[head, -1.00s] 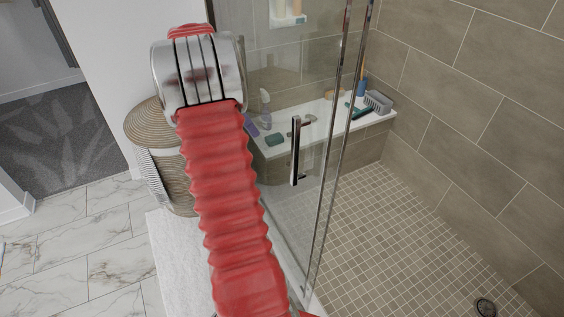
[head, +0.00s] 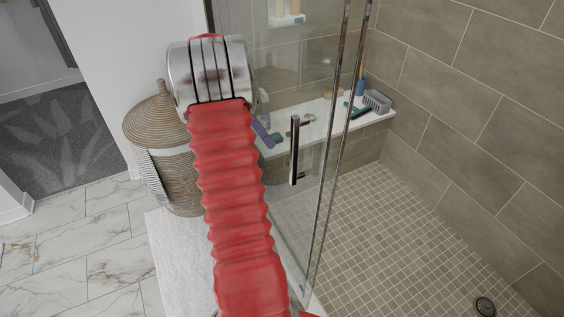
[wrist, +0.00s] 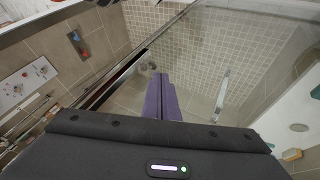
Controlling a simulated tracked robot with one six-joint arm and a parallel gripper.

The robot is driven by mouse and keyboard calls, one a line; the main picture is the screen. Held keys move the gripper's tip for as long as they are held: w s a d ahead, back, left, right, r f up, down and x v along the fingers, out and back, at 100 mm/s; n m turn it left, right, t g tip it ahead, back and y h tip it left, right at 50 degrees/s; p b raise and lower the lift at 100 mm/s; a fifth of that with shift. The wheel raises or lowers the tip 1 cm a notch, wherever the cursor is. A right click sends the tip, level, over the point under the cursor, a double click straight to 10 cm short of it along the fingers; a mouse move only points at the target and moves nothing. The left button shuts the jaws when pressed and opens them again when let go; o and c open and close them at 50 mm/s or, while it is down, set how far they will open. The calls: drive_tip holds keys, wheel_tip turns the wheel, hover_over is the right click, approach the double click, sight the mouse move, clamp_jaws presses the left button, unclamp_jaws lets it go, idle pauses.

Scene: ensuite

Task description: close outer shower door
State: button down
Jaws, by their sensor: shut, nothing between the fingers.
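The outer shower door (head: 315,115) is a clear glass panel with chrome edge strips, in the middle of the head view. Open space and the tiled shower floor show to its right. Its upright handle (head: 294,150) is on the glass; a pale bar that looks like a handle shows right of my fingers in the wrist view (wrist: 222,95). My gripper (wrist: 163,84) has purple fingers, shut and empty, pointing towards the glass. In the head view the purple fingers (head: 262,132) show partly beside my red arm, left of the handle. I cannot tell whether they touch the glass.
A white bench (head: 328,117) behind the glass holds a grey brush (head: 377,101) and bottles. A wicker basket (head: 165,150) stands left of my arm, beside a white mat (head: 180,260). Marble floor (head: 75,240) is clear at left. The shower floor (head: 400,230) is clear.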

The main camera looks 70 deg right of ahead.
drive_tip(key=s+a+f, duration=0.3)
drive_tip(key=s+f, duration=0.1)
drive_tip(key=s, duration=0.2)
drive_tip(key=shift+f, duration=0.25)
drive_tip(key=shift+s+a, duration=0.1)
